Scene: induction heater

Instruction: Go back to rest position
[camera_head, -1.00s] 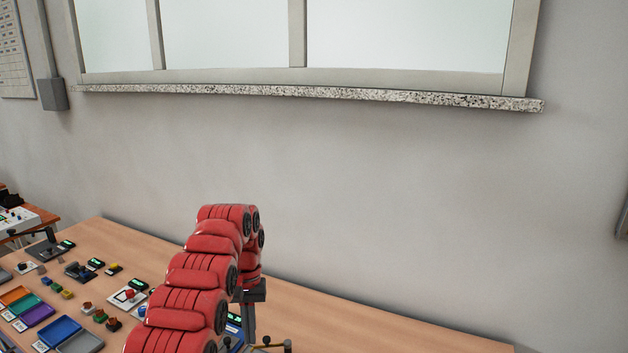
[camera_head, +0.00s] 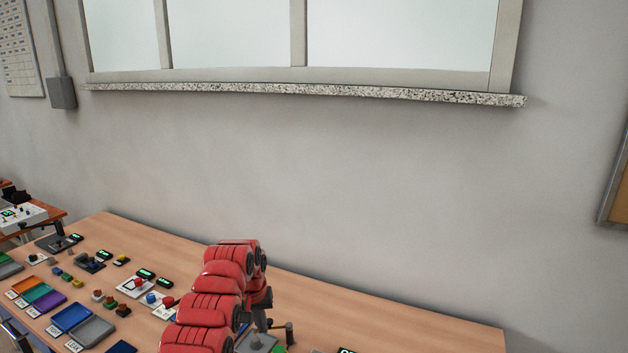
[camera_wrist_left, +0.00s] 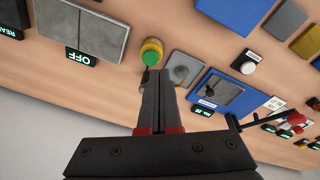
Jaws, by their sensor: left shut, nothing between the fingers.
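My left arm (camera_head: 215,295) is red and reaches in from the bottom of the head view, over the wooden table (camera_head: 385,320). Its gripper is mostly hidden behind the arm there; a dark part of it shows at the far end. In the left wrist view, my left gripper (camera_wrist_left: 158,76) is shut, with its two dark fingers together and nothing between them. It points towards the table, and its tips appear close to a green button on a yellow base (camera_wrist_left: 151,51); I cannot tell the gap. My right gripper is not in view.
Coloured trays, such as a blue one (camera_head: 72,317) and a grey one (camera_head: 92,331), lie at the left of the table with several small buttons and displays. A lever device (camera_wrist_left: 239,123) shows in the wrist view. The wall (camera_head: 330,180) and windowsill (camera_head: 330,93) stand behind.

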